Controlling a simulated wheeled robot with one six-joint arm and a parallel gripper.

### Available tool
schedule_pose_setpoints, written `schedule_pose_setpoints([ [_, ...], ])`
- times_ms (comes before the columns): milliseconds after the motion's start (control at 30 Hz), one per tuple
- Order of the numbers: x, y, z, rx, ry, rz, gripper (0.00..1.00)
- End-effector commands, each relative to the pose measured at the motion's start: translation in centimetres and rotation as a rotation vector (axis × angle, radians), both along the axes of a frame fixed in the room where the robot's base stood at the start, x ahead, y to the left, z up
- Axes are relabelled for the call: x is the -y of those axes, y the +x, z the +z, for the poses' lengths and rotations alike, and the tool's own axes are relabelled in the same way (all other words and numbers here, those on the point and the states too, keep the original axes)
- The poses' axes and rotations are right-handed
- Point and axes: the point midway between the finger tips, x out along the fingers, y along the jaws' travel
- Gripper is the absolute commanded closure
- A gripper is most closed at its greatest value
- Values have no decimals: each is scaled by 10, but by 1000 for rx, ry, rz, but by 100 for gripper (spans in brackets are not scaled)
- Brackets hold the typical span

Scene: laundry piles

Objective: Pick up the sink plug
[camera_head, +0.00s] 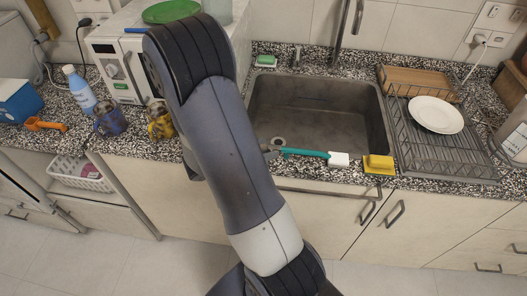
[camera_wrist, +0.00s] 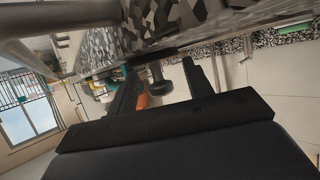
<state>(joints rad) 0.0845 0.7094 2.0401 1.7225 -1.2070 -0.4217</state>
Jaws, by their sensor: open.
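My gripper (camera_wrist: 160,70) is open in the wrist view, with its two dark fingers apart. A small dark thing with a rounded knob (camera_wrist: 157,84), which looks like the sink plug, shows between the fingertips. It seems to stand against the speckled counter (camera_wrist: 203,14); I cannot tell whether a finger touches it. In the head view my arm hides most of the gripper and the counter left of the sink (camera_head: 325,105). I cannot make out the plug for sure there.
A teal and white brush (camera_head: 305,153) and a yellow sponge (camera_head: 378,164) lie along the sink's front edge. A dish rack (camera_head: 440,160) with a white plate (camera_head: 436,114) stands on the right. Mugs (camera_head: 110,121), a bottle (camera_head: 79,88) and a microwave (camera_head: 118,70) stand on the left.

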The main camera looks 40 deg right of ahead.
Motion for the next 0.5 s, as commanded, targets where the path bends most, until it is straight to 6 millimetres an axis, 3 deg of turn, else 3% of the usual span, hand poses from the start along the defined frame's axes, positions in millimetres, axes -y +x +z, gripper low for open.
schedule_pose_setpoints([
  [167,0,0,0,0,0,0,52],
  [500,0,0,0,0,0,0,80],
])
